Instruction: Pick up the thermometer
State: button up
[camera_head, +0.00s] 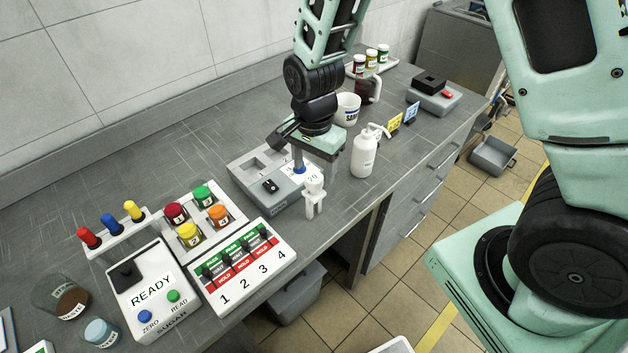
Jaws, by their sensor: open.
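My gripper (307,155) points down over a grey block (252,188) with recesses, in the middle of the bench. Its jaws are open. A slim grey-blue upright piece with a blue base (299,167) shows beneath the gripper, roughly between the fingers; it may be the thermometer, but the gripper hides its upper part. I cannot tell whether a finger touches it. A small white holder-like piece (314,195) stands at the block's front right corner, near a label that seems to read 20.
A white spray bottle (364,154) stands close to the right of my gripper, with a white cup (347,109) behind. Left are colored jars (189,233), a numbered switch panel (240,268) and a READY box (149,290). The bench's front edge is near the block.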

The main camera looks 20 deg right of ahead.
aim_at(314, 177)
jog(key=shift+f+p, duration=0.9)
jog(key=shift+f, duration=1.6)
jog(key=shift+c, duration=0.3)
jog(key=c, duration=1)
